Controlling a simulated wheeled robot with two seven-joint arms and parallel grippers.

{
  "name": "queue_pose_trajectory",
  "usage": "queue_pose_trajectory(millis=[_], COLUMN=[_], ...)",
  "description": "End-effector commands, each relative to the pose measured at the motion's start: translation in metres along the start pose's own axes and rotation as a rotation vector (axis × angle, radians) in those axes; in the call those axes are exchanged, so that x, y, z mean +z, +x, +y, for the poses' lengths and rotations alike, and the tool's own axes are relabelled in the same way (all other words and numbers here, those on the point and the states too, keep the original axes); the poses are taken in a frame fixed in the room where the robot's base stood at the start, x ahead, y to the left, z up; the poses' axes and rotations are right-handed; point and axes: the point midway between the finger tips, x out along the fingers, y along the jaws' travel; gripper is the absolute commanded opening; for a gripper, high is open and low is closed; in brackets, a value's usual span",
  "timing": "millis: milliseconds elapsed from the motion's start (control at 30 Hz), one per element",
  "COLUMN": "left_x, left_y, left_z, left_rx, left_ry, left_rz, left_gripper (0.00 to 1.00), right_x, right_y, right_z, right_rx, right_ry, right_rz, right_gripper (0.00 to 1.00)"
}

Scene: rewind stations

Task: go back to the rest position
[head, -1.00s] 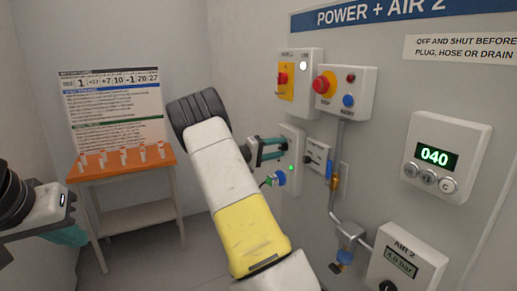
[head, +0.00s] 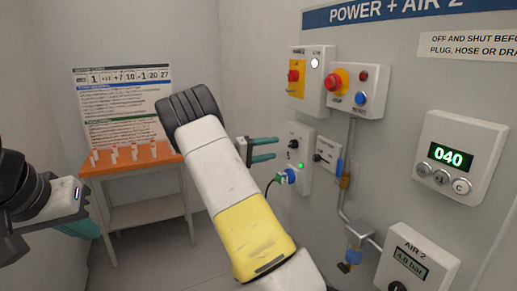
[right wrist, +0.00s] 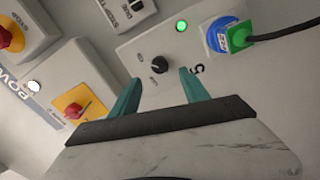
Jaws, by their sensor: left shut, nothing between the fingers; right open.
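My right gripper (head: 262,150) is open and empty in front of the wall panel, a little left of the socket box with its black rotary knob (head: 293,144). In the right wrist view the open teal fingers (right wrist: 156,95) point at that box, with the knob (right wrist: 159,65) beyond them and nothing between them. My left gripper (head: 80,229) is at the left edge of the head view, low down, shut and empty; its fingers are partly hidden by its body.
A blue-green plug (head: 288,177) with a cable sits in the socket box beside a lit green lamp. The panel carries an emergency stop (head: 337,81), a yellow-and-red switch (head: 295,76), a counter (head: 450,157) and a pressure display (head: 411,264). An orange-topped table (head: 130,159) stands behind.

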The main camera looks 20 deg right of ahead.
Motion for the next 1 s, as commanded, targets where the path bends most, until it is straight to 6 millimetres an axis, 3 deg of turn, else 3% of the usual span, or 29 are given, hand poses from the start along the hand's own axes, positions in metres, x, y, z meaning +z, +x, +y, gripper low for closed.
queue_pose_trajectory(millis=[467, 567, 733, 867, 1000], left_x=[0.0, 0.0, 0.0, 0.0, 0.0], left_y=[0.0, 0.0, 0.0, 0.0, 0.0], left_z=[0.0, 0.0, 0.0, 0.0, 0.0], left_rx=[0.0, 0.0, 0.0, 0.0, 0.0], left_ry=[0.0, 0.0, 0.0, 0.0, 0.0], left_rz=[0.0, 0.0, 0.0, 0.0, 0.0], left_gripper=[0.0, 0.0, 0.0, 0.0, 0.0], right_x=[0.005, 0.024, 0.083, 0.127, 0.167], right_y=[0.003, 0.01, 0.014, -0.003, -0.034], right_z=[0.002, 0.004, 0.009, 0.014, 0.026], right_rx=[-0.023, -0.107, -0.395, -0.647, -0.906], right_ry=[-0.001, -0.01, -0.029, -0.033, -0.018], right_rz=[-0.017, -0.074, -0.212, -0.276, -0.287], right_gripper=[0.54, 0.54, 0.54, 0.54, 0.54])
